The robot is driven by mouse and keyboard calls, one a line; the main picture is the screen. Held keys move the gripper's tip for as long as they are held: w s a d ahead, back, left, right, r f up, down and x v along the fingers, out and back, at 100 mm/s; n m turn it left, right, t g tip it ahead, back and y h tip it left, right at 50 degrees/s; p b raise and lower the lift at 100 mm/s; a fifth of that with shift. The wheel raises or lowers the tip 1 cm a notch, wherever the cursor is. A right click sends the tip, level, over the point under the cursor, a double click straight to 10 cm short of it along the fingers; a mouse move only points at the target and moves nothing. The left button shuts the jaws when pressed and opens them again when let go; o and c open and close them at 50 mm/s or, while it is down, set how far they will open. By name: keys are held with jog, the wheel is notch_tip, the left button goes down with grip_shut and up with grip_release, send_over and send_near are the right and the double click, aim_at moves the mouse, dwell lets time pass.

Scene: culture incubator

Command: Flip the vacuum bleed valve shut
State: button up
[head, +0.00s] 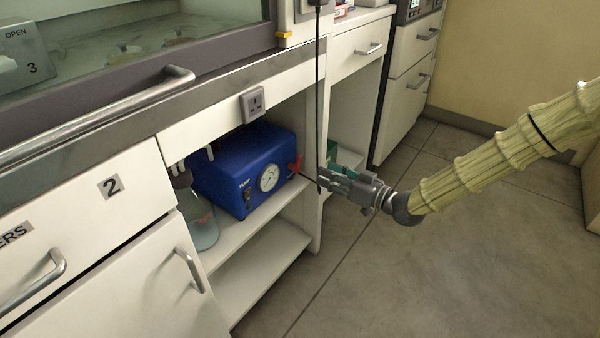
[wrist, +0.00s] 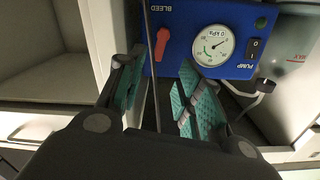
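The blue vacuum pump (head: 232,165) sits on a shelf under the bench. Its red bleed valve lever (head: 296,166) is at the right end of its front face. In the wrist view the picture is upside down, and the lever (wrist: 162,44) lies beside the BLEED label, slightly slanted from the vertical. My gripper (head: 325,178) is just right of the lever in the head view. In the wrist view my gripper (wrist: 158,78) is open, its green-padded fingers spread on either side below the lever. Nothing is held, and I see no contact with the lever.
A round pressure gauge (wrist: 214,44) and black pump switch (wrist: 252,48) are beside the lever. A dark cable (head: 318,90) hangs in front of the cabinet and crosses between my fingers in the wrist view. A flask (head: 202,228) stands left of the pump. The floor is clear.

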aim_at(301, 159)
jog(key=shift+y, duration=0.3)
jog(key=b+x, duration=0.4)
jog(key=x, duration=0.5)
jog(key=shift+w+d+r, duration=0.1)
jog(key=shift+w+r, duration=0.05)
jog(key=shift+w, duration=0.15)
jog(key=shift+b+x, duration=0.5)
jog(key=shift+x, duration=0.4)
jog(key=shift+r, duration=0.15)
jog(key=shift+c, duration=0.4)
grip_shut()
